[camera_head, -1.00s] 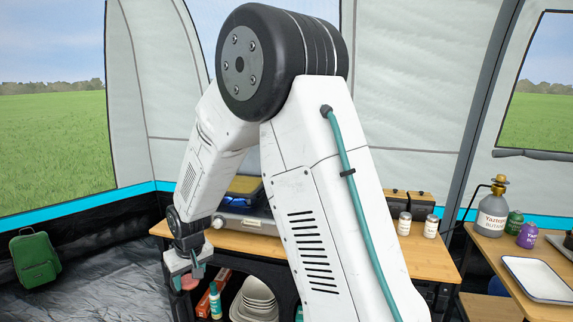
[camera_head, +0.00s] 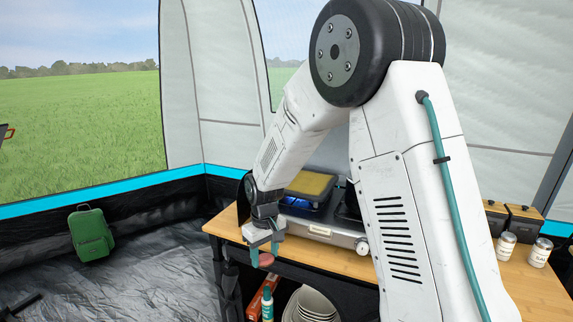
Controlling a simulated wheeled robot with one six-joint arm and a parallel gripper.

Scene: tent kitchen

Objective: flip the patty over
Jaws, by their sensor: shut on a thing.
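A small reddish-pink round thing, by its look the patty (camera_head: 266,261), is held between the fingertips of my gripper (camera_head: 264,254). My gripper points down and is shut on it, in front of the wooden table's left front part. The stove (camera_head: 318,231) is a silver unit on the table, behind and right of the gripper. A yellow flat-topped thing (camera_head: 310,183) with blue below it sits on the left of the stove. My arm hides much of the stove's right side, where only a dark edge shows.
The wooden table (camera_head: 520,284) carries two white jars (camera_head: 507,245) and a dark box (camera_head: 518,218) on the right. Below the table are a stack of pale bowls (camera_head: 312,305), a teal bottle (camera_head: 267,304) and a red box (camera_head: 259,296).

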